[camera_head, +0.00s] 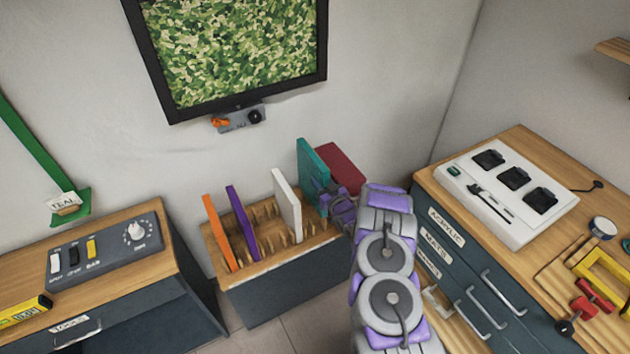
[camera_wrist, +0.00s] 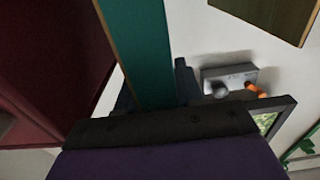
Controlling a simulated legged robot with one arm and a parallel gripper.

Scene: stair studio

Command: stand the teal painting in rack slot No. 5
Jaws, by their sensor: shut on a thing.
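The teal painting (camera_head: 312,178) stands upright at the right part of the wooden rack (camera_head: 262,268), between the white panel and the dark red panel. My gripper (camera_head: 338,207) is shut on its right edge. In the wrist view the teal painting (camera_wrist: 143,50) runs up from between the dark fingers (camera_wrist: 155,98). Its lower edge is partly hidden, so I cannot tell whether it sits in a slot or hangs just above. No slot numbers are readable.
The rack also holds orange (camera_head: 218,232), purple (camera_head: 242,222) and white (camera_head: 287,205) panels. A dark red panel (camera_head: 340,168) is close behind my gripper. A drawer cabinet (camera_head: 462,262) stands right, a control-box bench (camera_head: 105,250) left. Empty slots show between the purple and white panels.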

